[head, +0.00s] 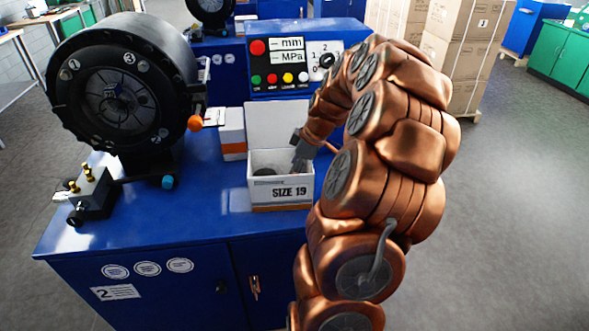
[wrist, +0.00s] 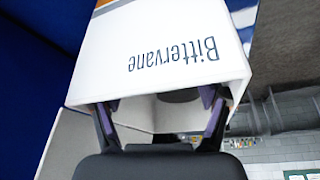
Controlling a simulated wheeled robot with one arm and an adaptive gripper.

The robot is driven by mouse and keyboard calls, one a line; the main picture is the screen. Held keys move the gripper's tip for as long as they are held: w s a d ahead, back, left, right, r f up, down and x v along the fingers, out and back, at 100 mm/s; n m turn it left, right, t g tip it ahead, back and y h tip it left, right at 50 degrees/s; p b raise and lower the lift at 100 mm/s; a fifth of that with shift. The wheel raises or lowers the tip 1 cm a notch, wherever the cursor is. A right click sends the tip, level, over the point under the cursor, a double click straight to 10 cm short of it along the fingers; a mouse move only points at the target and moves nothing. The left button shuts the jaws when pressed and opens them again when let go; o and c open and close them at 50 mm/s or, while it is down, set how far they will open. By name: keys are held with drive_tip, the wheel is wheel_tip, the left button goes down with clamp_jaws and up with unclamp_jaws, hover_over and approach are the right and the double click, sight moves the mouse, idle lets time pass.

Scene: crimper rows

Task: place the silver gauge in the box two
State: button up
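An open white box (head: 281,190) marked "SIZE 19" stands on the blue bench marked 2, its lid raised behind. My gripper (head: 299,164) reaches into the box's right part from above. In the wrist view, my gripper (wrist: 160,112) has its two purple-padded fingers wide apart, with nothing seen held between them. The white box (wrist: 170,45) fills much of that view, with "Bittervane" upside down on it. A dark grey round thing (wrist: 180,96) shows inside, beyond the fingers. A dark thing (head: 265,171) also lies in the box's left part. I cannot tell whether either is the silver gauge.
A big black crimper (head: 125,90) stands on the bench (head: 215,220) at left, with a small black block with brass fittings (head: 90,193) beside it. A control panel (head: 296,62) is behind the box. Another white-and-orange box (head: 232,133) stands left of the lid.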

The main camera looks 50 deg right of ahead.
drive_tip(key=shift+r, duration=0.1)
drive_tip(key=shift+r+p, duration=0.75)
drive_tip(key=shift+p, duration=0.4)
drive_tip(key=shift+s+d+r+b, duration=0.15)
drive_tip(key=shift+r+b, duration=0.15)
drive_tip(key=shift+b, duration=0.3)
drive_tip(key=b+v, duration=0.2)
drive_tip(key=v, duration=0.8)
drive_tip(key=shift+s+r+b, duration=0.25)
drive_tip(key=shift+r+b, duration=0.05)
drive_tip(key=shift+r, duration=0.05)
drive_tip(key=s+a+f+m+g, duration=0.1)
drive_tip(key=a+g, duration=0.2)
drive_tip(key=a, duration=2)
drive_tip(key=s+a+f+m+g, duration=0.1)
drive_tip(key=s+a+f, duration=0.2)
drive_tip(key=s, duration=0.3)
drive_tip(key=s+a+f+m+h, duration=0.1)
drive_tip(key=s+a+f+m, duration=0.1)
drive_tip(key=s+a, duration=0.2)
drive_tip(key=s+a+f+m+g+h, duration=0.1)
drive_tip(key=s+a+f+m, duration=0.1)
drive_tip(key=s, duration=0.7)
drive_tip(key=a+f, duration=0.1)
drive_tip(key=a, duration=0.1)
drive_tip(key=shift+a+f+g, duration=0.3)
drive_tip(key=shift+a+f, duration=0.05)
